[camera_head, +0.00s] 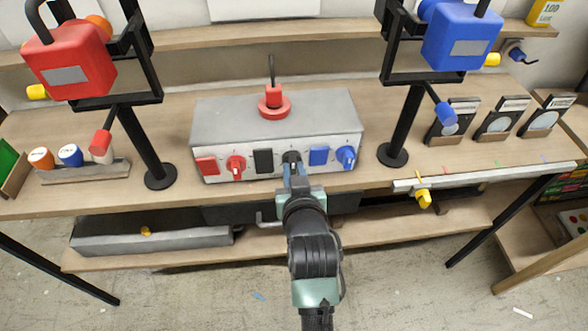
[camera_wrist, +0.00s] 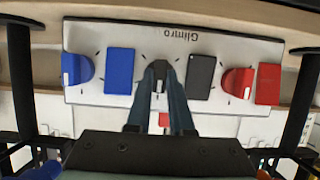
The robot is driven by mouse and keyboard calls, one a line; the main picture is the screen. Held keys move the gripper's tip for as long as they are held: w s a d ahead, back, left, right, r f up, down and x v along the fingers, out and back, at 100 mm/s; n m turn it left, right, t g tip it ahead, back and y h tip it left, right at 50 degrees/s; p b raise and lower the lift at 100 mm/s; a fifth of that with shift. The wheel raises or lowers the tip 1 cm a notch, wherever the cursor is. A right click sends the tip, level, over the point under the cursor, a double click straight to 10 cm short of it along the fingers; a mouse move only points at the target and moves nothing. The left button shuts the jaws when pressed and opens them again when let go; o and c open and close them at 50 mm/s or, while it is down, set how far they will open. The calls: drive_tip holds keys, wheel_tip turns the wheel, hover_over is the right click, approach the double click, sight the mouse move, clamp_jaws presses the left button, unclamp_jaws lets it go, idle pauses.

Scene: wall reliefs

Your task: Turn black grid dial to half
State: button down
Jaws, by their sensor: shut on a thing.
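The black dial (camera_head: 291,157) is on the pale front face of a grey box (camera_head: 225,120), in the middle between a black square panel (camera_head: 263,161) and a blue one (camera_head: 318,156). In the wrist view, which is upside down, the dial (camera_wrist: 159,67) has a light pointer mark and short scale ticks around it. My gripper (camera_head: 295,172) reaches it from the front. In the wrist view my gripper (camera_wrist: 160,92) is shut on the dial, one finger on each side. The fingers hide part of the dial, and I cannot tell its exact setting.
A red dial (camera_head: 236,164) and a blue dial (camera_head: 346,156) flank the black one. A red knob (camera_head: 273,102) tops the box. Black stands holding a red block (camera_head: 85,52) and a blue block (camera_head: 462,45) rise on either side. The shelf edge lies below the box.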

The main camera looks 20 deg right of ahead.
drive_tip(key=c, duration=0.8)
unclamp_jaws()
drive_tip(key=v, duration=1.3)
drive_tip(key=shift+b, duration=0.3)
drive_tip(key=w+a+r+t, duration=0.2)
drive_tip(key=r, duration=0.6)
drive_tip(key=w+a+r+n+t+y+p, duration=0.1)
drive_tip(key=w+a+r+t, duration=0.15)
drive_tip(key=r, duration=0.65)
drive_tip(key=w+a+r+t, duration=0.1)
drive_tip(key=w+r+t, duration=0.2)
drive_tip(key=r, duration=0.5)
drive_tip(key=s+a+r+t+y, duration=0.1)
drive_tip(key=s+a+r+t, duration=0.1)
drive_tip(key=r, duration=0.6)
drive_tip(key=s+a+r+n+t+y, duration=0.1)
drive_tip(key=s+a+r+t, duration=0.1)
drive_tip(key=r, duration=0.6)
drive_tip(key=s+a+r+n+t+p, duration=0.1)
drive_tip(key=s+a+r+t, duration=0.2)
drive_tip(key=r, duration=0.5)
drive_tip(key=shift+s+a+r+y, duration=0.2)
drive_tip(key=shift+s+r+y, duration=0.2)
drive_tip(key=shift+s, duration=0.1)
